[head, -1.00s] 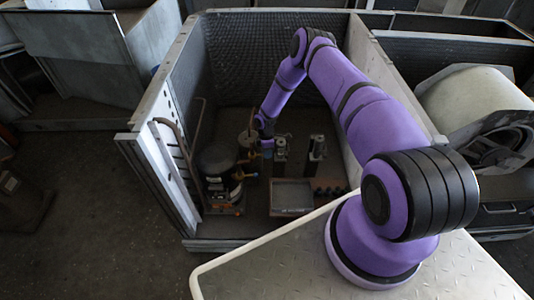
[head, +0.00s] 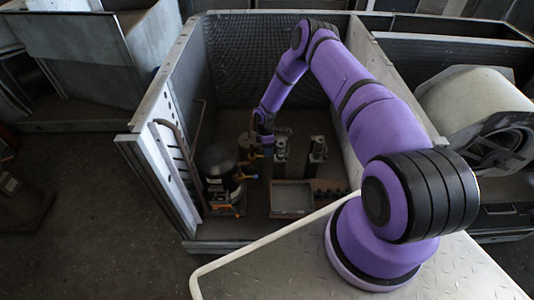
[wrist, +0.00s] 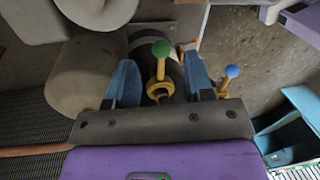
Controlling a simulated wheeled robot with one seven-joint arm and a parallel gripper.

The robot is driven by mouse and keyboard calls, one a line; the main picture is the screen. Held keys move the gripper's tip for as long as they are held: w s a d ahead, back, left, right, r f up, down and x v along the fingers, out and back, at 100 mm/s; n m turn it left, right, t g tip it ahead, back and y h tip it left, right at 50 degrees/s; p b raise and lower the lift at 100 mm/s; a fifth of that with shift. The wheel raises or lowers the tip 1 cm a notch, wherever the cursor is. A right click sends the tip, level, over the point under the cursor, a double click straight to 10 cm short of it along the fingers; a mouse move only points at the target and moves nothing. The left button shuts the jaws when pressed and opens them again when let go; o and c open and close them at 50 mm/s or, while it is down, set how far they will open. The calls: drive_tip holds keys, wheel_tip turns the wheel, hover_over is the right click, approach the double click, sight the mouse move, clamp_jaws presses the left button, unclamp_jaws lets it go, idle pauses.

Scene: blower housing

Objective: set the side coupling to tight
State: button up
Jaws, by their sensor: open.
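My gripper (wrist: 161,85) is open, with its two blue fingers pointing away from the wrist. Between the fingers stands a yellow lever (wrist: 160,70) with a green ball knob and a yellow ring at its base. I see no finger touching it. A second yellow lever with a blue ball knob (wrist: 232,71) stands to the right, outside the fingers. I cannot tell which lever belongs to the side coupling. In the head view my gripper (head: 265,143) is small, beside the dark rounded unit (head: 218,160) inside the housing; the levers are too small there to read.
Grey housing walls (head: 160,160) enclose the work area on the left and right. A shallow grey tray (head: 291,197) lies at the front of the floor, with two upright fittings (head: 317,150) behind it. A large pale cylinder (wrist: 85,75) lies left of the fingers.

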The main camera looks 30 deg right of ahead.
wheel_tip(320, 180, up, 8)
drive_tip(key=w, duration=0.1)
drive_tip(key=shift+w+d+f, duration=0.15)
drive_tip(key=shift+w, duration=0.05)
idle(0.4)
wheel_tip(320, 180, up, 25)
drive_tip(key=w+m+t+h, duration=0.1)
drive_tip(key=w+m+t, duration=0.1)
drive_tip(key=m, duration=0.1)
drive_tip(key=s+a+r+m, duration=0.1)
drive_tip(key=s+r, duration=0.2)
drive_tip(key=r, duration=0.4)
drive_tip(key=s+a+r+m+t+h, duration=0.1)
drive_tip(key=s+r, duration=0.2)
drive_tip(key=r, duration=0.4)
drive_tip(key=s+a+r+m, duration=0.1)
drive_tip(key=s+r+m, duration=0.15)
drive_tip(key=r, duration=0.55)
drive_tip(key=s+a+r+m+t, duration=0.2)
drive_tip(key=s+r+m, duration=0.1)
drive_tip(key=s+r, duration=1.15)
drive_tip(key=s+a+r+m+t+y, duration=0.1)
drive_tip(key=s+m, duration=0.3)
drive_tip(key=s, duration=1.6)
drive_tip(key=shift+s+a+m+t, duration=0.2)
drive_tip(key=shift+a+m+t, duration=0.2)
drive_tip(key=shift+t, duration=0.3)
